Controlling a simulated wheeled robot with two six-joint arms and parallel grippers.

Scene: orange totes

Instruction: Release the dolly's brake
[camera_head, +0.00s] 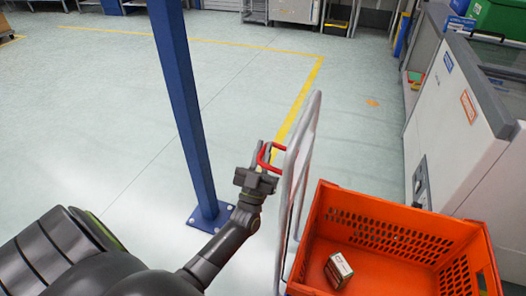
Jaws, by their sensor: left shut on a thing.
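The dolly's pale grey handle frame (296,170) stands upright at the left side of an orange tote (318,222). A red brake lever (264,160), bent like a loop, sticks out to the left from the handle frame. My left gripper (262,160) is at the red lever, with its fingers shut on it. The fingers partly hide the lever. A small box (339,270) with a pale top lies in the tote. The dolly's base and wheels are hidden. My right gripper is not in view.
A blue post (183,100) with a bolted foot plate stands left of my left forearm. A white machine or cabinet (455,120) stands close on the right. Open floor with a yellow line (305,90) lies ahead.

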